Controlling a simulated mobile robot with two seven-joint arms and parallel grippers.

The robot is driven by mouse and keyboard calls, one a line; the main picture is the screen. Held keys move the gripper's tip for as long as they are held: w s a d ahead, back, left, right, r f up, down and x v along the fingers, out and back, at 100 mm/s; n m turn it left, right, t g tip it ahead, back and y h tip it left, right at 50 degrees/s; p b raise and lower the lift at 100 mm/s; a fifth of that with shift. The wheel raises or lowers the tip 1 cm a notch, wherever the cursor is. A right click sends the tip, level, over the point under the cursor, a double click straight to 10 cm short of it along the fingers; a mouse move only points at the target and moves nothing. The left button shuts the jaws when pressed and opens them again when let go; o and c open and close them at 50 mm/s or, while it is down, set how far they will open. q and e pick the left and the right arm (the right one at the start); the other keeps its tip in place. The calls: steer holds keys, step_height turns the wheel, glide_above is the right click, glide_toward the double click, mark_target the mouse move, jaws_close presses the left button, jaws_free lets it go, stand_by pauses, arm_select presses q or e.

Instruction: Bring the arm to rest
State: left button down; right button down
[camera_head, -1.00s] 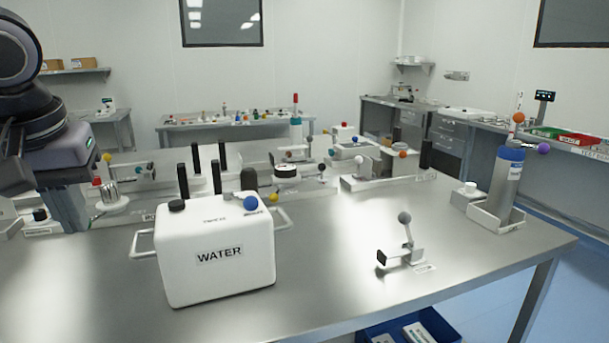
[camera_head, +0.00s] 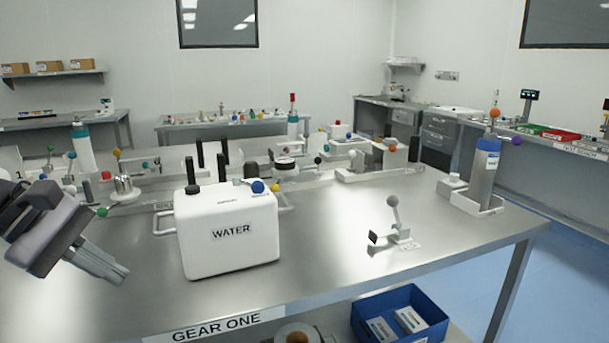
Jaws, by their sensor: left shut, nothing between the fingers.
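My left gripper (camera_head: 108,269) comes in from the left edge, above the left part of the metal table (camera_head: 330,255). Its fingers are together and empty, pointing down and to the right. My right arm and gripper are not in view.
A lever with a grey ball (camera_head: 393,202) stands on the table right of the box. A grey cylinder (camera_head: 486,170) stands at the right end. Fixtures with coloured balls line the back. A blue bin (camera_head: 430,318) sits below. The table's front middle is clear.

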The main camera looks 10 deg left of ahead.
arm_select(q)
step_height(320, 180, down, 22)
steer(key=a+n+t, duration=0.1)
steer(key=n+t, duration=1.1)
steer(key=n, duration=2.3)
steer(key=s+d+f+n+g+y, duration=0.2)
steer(key=s+d+f+n, duration=0.3)
steer(key=f+n, duration=0.3)
steer(key=s+d+f+n+g+y+p, duration=0.1)
steer(key=s+d+f+n, duration=0.5)
steer(key=n, duration=0.6)
step_height(320, 180, down, 3)
steer(key=shift+s+d+r+g+y, duration=0.2)
steer(key=shift+d+g+y, duration=0.75)
steer(key=shift+g, duration=0.25)
